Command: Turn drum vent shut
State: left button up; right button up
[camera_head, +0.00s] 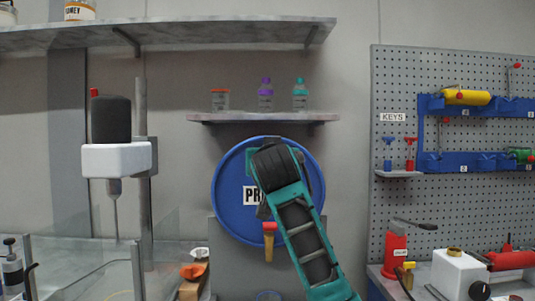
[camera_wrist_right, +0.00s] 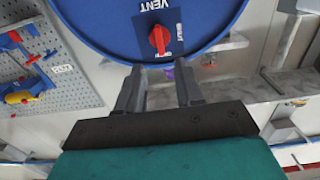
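The blue drum (camera_head: 230,215) is mounted against the wall in the head view, its front label partly covered by my right arm. The right wrist view shows the drum face (camera_wrist_right: 105,25) with a red vent knob (camera_wrist_right: 159,40) on a dark plate. The plate reads VENT above the knob; a smaller label to its right is hard to read. My right gripper (camera_wrist_right: 160,76) is open, its two fingers apart and empty, just below the knob in that view and not visibly touching it. In the head view its fingers are hidden behind my wrist. My left gripper is out of view.
A red-handled tap (camera_head: 269,238) hangs at the drum's lower front. A shelf (camera_head: 262,118) with bottles is above the drum. A pegboard (camera_head: 395,75) with tools is to the right; a stand with a black-topped device (camera_head: 112,120) is to the left.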

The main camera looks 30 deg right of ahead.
jog(key=p+x, duration=0.1)
jog(key=x, duration=0.5)
jog(key=shift+w, duration=0.35)
jog(key=shift+d, duration=0.15)
jog(key=shift+c, duration=0.2)
grip_shut()
